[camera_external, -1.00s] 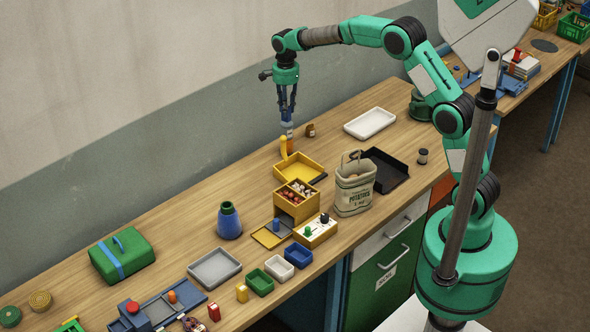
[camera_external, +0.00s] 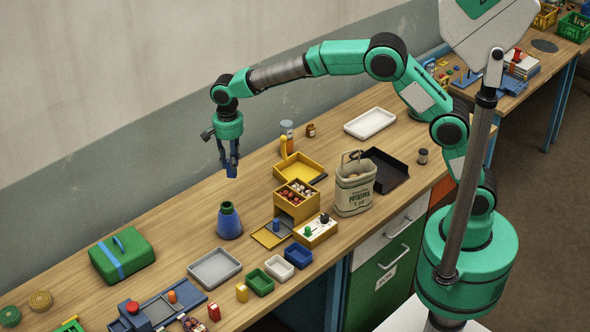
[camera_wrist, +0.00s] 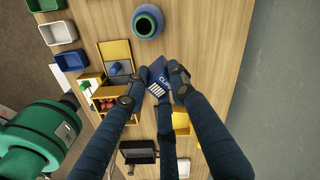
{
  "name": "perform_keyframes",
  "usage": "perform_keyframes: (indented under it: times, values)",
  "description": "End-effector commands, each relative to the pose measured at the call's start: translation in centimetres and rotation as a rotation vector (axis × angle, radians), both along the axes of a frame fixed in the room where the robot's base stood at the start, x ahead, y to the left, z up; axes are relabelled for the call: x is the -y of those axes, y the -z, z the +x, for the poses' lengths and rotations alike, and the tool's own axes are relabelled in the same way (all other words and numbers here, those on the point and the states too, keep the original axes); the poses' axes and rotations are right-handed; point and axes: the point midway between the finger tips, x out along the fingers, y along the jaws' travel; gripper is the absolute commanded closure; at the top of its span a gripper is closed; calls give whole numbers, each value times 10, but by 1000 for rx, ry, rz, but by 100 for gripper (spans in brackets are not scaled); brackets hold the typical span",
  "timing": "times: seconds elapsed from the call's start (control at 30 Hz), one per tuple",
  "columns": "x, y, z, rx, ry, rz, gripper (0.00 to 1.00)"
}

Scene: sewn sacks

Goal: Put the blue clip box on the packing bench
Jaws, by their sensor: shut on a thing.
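My gripper (camera_external: 229,168) is shut on the blue clip box (camera_wrist: 157,80), a small dark blue box with white lettering and pale stripes. In the external view the clip box (camera_external: 232,171) hangs below the fingers, above the back part of the long wooden bench (camera_external: 180,225). The blue vase with a green neck (camera_external: 229,222) stands on the bench below and in front of it. I cannot tell which of the two benches is the packing bench.
A second wooden bench (camera_external: 548,62) stands at the top right. Bare wood lies left of the vase, beside the green case (camera_external: 122,255).

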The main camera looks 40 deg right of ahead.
Motion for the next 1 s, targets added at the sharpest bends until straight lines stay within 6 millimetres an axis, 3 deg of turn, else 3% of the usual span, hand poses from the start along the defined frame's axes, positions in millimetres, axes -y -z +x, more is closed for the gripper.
perform_keyframes:
  times: [0.1, 0.5, 0.8, 1.0]
  values:
    - [-42, 0, -28, 0, -64, 0, 100]
    - [-161, 0, -130, -1, -266, -1, 100]
    - [-234, 0, -218, -1, -413, -1, 100]
    - [-264, 0, -263, 0, -482, 0, 100]
